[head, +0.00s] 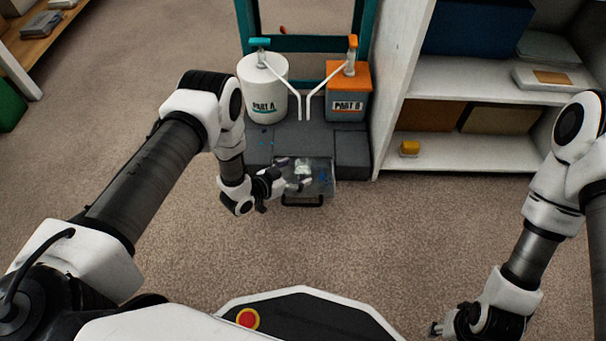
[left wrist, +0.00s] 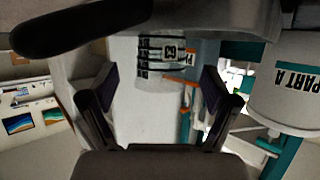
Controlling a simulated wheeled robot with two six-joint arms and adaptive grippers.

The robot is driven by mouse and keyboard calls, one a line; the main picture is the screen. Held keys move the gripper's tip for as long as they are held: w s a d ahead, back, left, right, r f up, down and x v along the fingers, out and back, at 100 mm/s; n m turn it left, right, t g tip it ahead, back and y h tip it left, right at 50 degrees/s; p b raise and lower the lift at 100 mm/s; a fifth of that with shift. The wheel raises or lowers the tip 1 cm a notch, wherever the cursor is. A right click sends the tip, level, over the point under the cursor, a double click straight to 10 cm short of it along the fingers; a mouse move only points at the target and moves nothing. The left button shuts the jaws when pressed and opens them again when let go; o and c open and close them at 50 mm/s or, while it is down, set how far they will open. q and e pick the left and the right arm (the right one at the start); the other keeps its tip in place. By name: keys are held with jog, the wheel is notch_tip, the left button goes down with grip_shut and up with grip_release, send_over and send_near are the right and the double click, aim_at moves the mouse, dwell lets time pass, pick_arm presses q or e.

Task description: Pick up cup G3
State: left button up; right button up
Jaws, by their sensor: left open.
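A pale cup (left wrist: 150,100) fills the middle of the left wrist view, with dark graduation marks and a label that seems to read G3. In the head view a small clear-white cup shape (head: 302,166) stands over the grey tray (head: 322,190); its label is too small to read there. My left gripper (head: 296,173) is open beside the cup, and its two fingers (left wrist: 160,110) show to either side of the cup in the left wrist view. They look apart from it. My right gripper (head: 438,328) is low at the right, far from the tray, its fingers unclear.
A white PART A bucket (head: 263,88) and a grey-orange PART B container (head: 347,98), both with pump spouts, stand behind the tray. The carpet in front is clear.

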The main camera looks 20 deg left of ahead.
aim_at(296, 173)
pick_arm(q)
jog(key=b+x, duration=0.1)
jog(key=x, duration=0.2)
jog(key=shift+w+f+b, duration=0.1)
jog(key=shift+f+b, duration=0.25)
jog(key=shift+w, duration=0.2)
jog(key=shift+r, duration=0.15)
pick_arm(e)
notch_tip(296, 173, down, 3)
jog(key=shift+w+r, duration=0.1)
jog(key=shift+r, duration=0.05)
pick_arm(q)
jog(key=c, duration=1)
jog(key=shift+r, duration=0.1)
pick_arm(e)
jog(key=shift+r, duration=0.1)
